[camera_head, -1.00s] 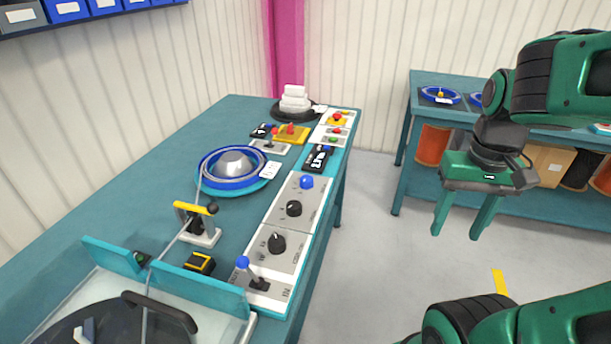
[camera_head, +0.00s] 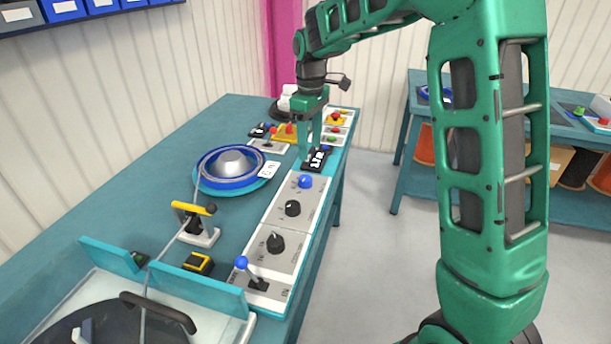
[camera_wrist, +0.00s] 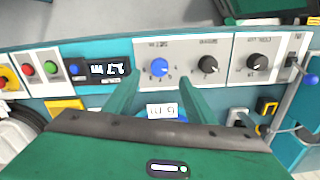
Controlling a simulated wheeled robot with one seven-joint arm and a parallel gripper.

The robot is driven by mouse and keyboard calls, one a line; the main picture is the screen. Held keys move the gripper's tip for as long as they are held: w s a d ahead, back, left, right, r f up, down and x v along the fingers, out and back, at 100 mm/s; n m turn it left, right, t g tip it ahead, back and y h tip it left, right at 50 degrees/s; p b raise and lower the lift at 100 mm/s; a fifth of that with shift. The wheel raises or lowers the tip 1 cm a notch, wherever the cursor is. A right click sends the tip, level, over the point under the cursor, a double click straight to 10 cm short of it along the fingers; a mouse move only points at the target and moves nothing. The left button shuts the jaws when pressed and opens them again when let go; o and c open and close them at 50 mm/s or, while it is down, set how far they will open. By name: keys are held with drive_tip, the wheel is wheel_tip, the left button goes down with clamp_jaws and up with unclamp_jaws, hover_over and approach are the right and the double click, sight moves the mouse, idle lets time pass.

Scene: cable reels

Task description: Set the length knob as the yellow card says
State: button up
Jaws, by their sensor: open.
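The control panel (camera_head: 283,225) along the bench's right side carries a blue knob (camera_head: 306,181) and two black knobs (camera_head: 292,208) (camera_head: 276,243). Their labels are too small to read, so I cannot tell which sets length. In the wrist view the blue knob (camera_wrist: 159,67) lies beyond and between my fingertips, with both black knobs to its right. My gripper (camera_head: 308,152) is open and empty, pointing down near the dark display (camera_head: 318,160); it touches no knob that I can see. I cannot make out a yellow card; a white card (camera_head: 268,170) lies by the blue reel.
A blue reel (camera_head: 231,166) sits on the bench, left of the panel. A blue-tipped lever (camera_head: 241,263) stands at the panel's near end. A yellow-topped cable guide (camera_head: 198,222) stands left of the knobs. Red and green buttons (camera_head: 333,128) lie beyond the display.

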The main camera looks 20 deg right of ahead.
sight(305, 177)
drive_tip(key=f, duration=0.7)
drive_tip(key=w+a+f, duration=0.1)
drive_tip(key=f, duration=0.3)
drive_tip(key=shift+f, duration=0.1)
